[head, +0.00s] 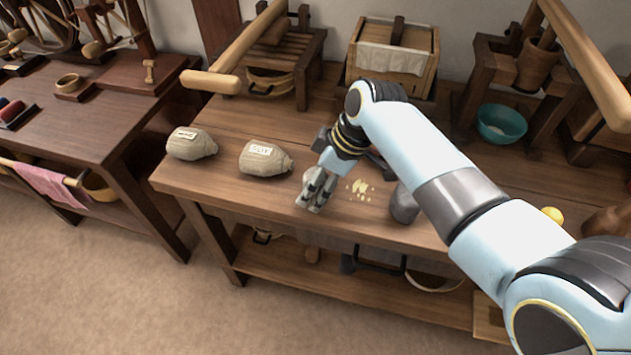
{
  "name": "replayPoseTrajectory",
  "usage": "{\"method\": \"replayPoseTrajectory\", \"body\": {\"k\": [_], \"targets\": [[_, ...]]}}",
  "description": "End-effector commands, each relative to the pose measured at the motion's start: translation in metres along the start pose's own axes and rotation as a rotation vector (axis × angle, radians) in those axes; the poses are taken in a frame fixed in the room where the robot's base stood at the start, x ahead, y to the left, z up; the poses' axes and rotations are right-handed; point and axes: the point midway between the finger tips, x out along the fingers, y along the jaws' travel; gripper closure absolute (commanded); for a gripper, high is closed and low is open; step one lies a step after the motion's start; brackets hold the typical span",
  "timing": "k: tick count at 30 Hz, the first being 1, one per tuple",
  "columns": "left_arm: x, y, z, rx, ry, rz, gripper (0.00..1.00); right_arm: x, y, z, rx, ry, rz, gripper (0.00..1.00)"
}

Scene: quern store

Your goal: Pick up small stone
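My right gripper (313,200) points down at the front of the wooden workbench (215,165), right of two sacks. Its fingers look close together, but I cannot tell whether they are shut on anything. A pale rounded thing (307,175) shows just behind the fingers, mostly hidden; I cannot tell whether it is the small stone. A grey, smooth stone-like piece (404,205) stands to the right near the front edge, partly hidden by my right arm. My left gripper is not in view.
Two labelled sacks (191,144) (264,159) lie left of the gripper. Yellow crumbs (360,187) lie right of it. A wooden box (393,58), a slatted stand (283,50) and a teal bowl (501,123) stand farther back. A yellow ball (552,214) lies at right.

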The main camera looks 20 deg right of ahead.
Motion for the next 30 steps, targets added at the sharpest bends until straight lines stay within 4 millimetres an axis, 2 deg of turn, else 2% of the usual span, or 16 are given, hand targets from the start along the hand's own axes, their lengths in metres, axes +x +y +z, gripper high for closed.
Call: {"method": "replayPoseTrajectory", "body": {"k": [2, 7, 18, 26, 30], "targets": [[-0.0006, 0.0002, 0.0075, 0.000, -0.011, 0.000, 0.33, -0.0004, 0.0001, -0.0001, 0.000, 0.000, 0.000, 0.21], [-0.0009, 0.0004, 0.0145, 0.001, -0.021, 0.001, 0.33, -0.0006, 0.0002, 0.0000, 0.000, 0.000, 0.000, 0.44], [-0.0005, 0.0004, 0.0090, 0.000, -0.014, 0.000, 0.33, -0.0006, 0.0002, 0.0001, 0.000, 0.000, 0.000, 0.92], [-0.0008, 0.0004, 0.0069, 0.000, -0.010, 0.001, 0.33, -0.0020, 0.0007, -0.0009, 0.000, 0.001, 0.002, 0.93], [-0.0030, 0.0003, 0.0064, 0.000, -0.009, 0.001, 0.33, -0.0098, 0.0011, -0.0046, -0.001, 0.002, 0.003, 0.93]]}}
